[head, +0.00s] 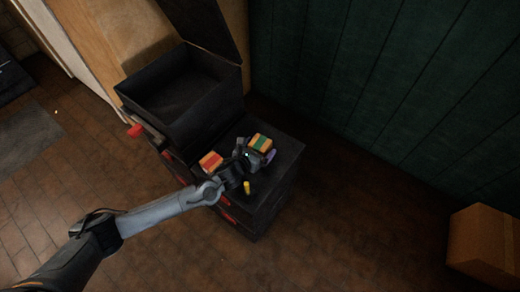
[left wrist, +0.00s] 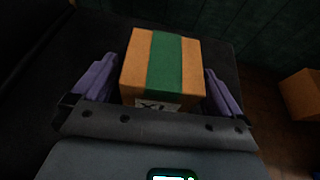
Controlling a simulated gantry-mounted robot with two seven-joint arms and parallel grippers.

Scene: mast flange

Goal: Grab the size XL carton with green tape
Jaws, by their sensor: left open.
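The orange-brown carton with green tape (head: 260,142) sits on the black chest top. It fills the middle of the left wrist view (left wrist: 191,66), with a label reading XL partly visible on its near face. My left gripper (head: 256,154) is open around it. In the left wrist view, one purple finger of the gripper (left wrist: 160,80) stands on each side of the carton, with a gap visible at the right. The carton's lower part is hidden behind the gripper body. My right gripper is not in view.
A carton with red tape (head: 210,161) lies left of my gripper. A small yellow object (head: 247,187) is near the chest's front edge. An open black case (head: 213,106) stands behind. A cardboard box (head: 484,240) is at the far right by the green wall (head: 390,90).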

